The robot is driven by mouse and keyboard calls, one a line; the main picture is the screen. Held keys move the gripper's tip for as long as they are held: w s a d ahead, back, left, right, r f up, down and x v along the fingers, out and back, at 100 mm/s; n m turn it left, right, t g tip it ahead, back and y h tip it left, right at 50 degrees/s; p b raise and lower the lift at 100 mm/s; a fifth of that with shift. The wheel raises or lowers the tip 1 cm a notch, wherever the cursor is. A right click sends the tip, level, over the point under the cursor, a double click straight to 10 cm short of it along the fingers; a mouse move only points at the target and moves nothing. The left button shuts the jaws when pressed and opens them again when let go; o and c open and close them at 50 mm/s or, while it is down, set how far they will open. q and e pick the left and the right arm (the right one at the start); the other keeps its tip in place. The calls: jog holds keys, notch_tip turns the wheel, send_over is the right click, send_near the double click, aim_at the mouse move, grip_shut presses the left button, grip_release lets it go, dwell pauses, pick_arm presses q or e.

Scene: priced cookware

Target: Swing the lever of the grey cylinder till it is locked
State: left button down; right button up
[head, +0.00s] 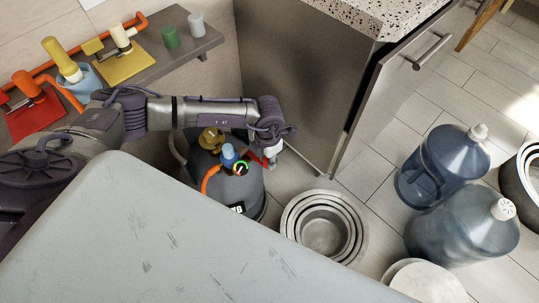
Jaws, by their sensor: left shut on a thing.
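The grey cylinder (247,190) stands on the floor below the shelf, partly hidden by my left arm and by my own grey body. On its top are a blue regulator (228,152), a small round dial (240,169) with a green and red ring, and an orange hose. A small red lever (256,158) shows at the right of the regulator. My left gripper (269,158) reaches over the cylinder from the left and is shut on the lever; its fingertips are small and partly hidden. My right gripper is not in view.
Nested metal pots (325,228) stand on the floor just right of the cylinder. A steel cabinet (300,80) rises close behind it. Two blue water bottles (440,165) stand further right. The shelf (185,45) holds valves and coloured cups at the upper left.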

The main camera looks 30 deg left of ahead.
pick_arm(q)
jog(key=shift+s+a+m, duration=0.1)
jog(key=shift+s+m, duration=0.35)
jog(key=shift+m, duration=0.15)
jog(key=c, duration=0.9)
grip_release()
jog(key=shift+c, duration=0.2)
notch_tip(320, 180, up, 12)
